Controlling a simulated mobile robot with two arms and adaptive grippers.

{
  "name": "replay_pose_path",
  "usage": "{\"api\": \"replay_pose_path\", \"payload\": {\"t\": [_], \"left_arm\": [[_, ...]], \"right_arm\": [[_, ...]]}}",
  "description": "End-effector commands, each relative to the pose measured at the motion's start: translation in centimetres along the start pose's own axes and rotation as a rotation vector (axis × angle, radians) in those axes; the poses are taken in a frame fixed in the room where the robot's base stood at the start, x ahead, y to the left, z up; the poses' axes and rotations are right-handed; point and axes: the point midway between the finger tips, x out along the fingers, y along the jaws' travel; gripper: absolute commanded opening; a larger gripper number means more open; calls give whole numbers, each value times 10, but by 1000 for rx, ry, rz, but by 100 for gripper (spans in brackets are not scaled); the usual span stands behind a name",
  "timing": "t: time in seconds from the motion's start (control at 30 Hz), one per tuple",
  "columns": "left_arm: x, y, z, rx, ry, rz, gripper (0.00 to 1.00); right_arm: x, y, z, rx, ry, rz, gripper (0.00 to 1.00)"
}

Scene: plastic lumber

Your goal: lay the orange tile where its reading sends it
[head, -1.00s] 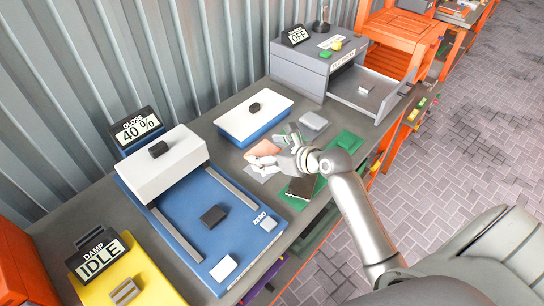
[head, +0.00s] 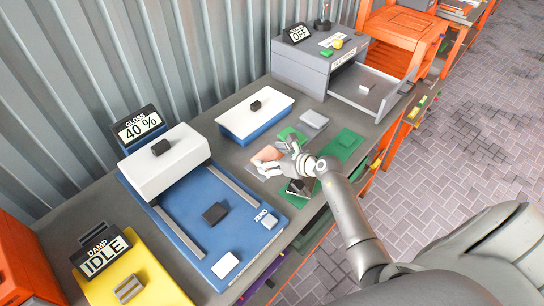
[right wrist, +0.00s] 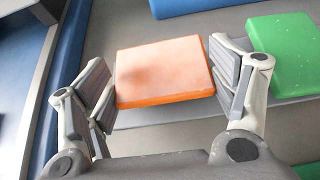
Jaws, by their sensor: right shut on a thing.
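The orange tile (right wrist: 165,80) is a flat slab with a paler, faintly smudged top. My right gripper (right wrist: 163,68) is shut on it, with one finger at each side edge. In the head view the tile (head: 269,152) shows partly behind my right gripper (head: 274,160), low over the bench; I cannot tell whether it is lifted. The gloss meter's display (head: 138,126) reads 40 %. The damp meter's display (head: 102,258) reads IDLE. My left gripper is not in view.
A white-topped blue box (head: 255,113) stands behind. A grey cabinet (head: 300,75) marked OFF has its drawer (head: 372,97) open.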

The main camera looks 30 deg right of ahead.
Motion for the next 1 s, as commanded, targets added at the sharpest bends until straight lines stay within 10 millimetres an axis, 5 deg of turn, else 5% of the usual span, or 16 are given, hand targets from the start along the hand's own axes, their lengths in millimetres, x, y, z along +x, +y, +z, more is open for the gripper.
{"api": "replay_pose_path", "payload": {"t": [0.37,0.4,0.53,1.0], "left_arm": [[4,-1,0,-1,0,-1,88],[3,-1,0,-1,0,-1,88],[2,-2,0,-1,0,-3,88],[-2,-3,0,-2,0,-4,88]], "right_arm": [[2,0,-4,0,-1,-1,51],[2,0,-4,0,-1,-1,82],[2,0,-4,1,-1,0,99],[-1,0,1,0,-1,0,100]]}}
